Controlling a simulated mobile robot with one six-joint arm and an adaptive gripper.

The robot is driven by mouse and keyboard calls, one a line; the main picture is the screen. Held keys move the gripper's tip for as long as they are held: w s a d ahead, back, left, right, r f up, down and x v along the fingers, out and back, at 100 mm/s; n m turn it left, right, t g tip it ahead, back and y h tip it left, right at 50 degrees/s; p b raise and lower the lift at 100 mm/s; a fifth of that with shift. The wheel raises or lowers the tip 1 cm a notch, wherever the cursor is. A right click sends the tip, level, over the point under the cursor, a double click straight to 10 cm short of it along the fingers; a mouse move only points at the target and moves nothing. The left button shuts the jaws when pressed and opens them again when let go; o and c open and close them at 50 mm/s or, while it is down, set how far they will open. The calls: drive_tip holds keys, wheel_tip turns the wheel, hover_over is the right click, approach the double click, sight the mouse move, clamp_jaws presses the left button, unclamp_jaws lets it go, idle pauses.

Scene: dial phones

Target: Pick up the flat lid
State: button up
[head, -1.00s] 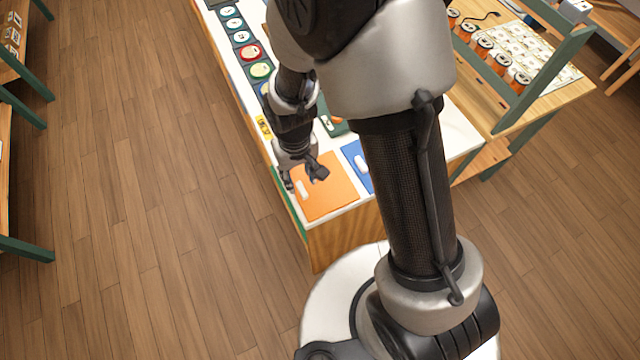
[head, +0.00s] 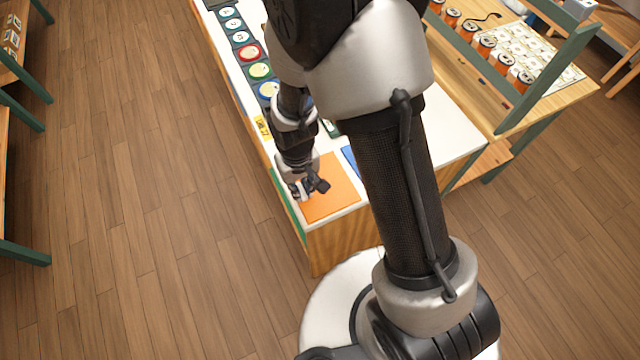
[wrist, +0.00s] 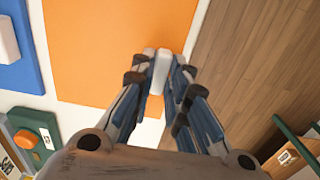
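The flat lid (head: 338,191) is an orange square plate lying level at the near end of the white counter. It fills much of the wrist view (wrist: 100,50). Its small white handle (wrist: 161,72) stands near one edge of the plate. My gripper (head: 311,188) is low over the lid's left side. In the wrist view my gripper's fingertips (wrist: 163,62) are drawn in on both sides of the handle and appear to touch it. In the head view my gripper hides the handle. I see no gap between lid and counter.
A blue plate (wrist: 19,50) with a white handle lies beside the lid. A row of round dials (head: 250,53) runs along the counter. The counter's edge is close to the lid, with wooden floor (wrist: 250,60) beyond. A side table (head: 565,95) holds orange cans.

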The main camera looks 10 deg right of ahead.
clamp_jaws()
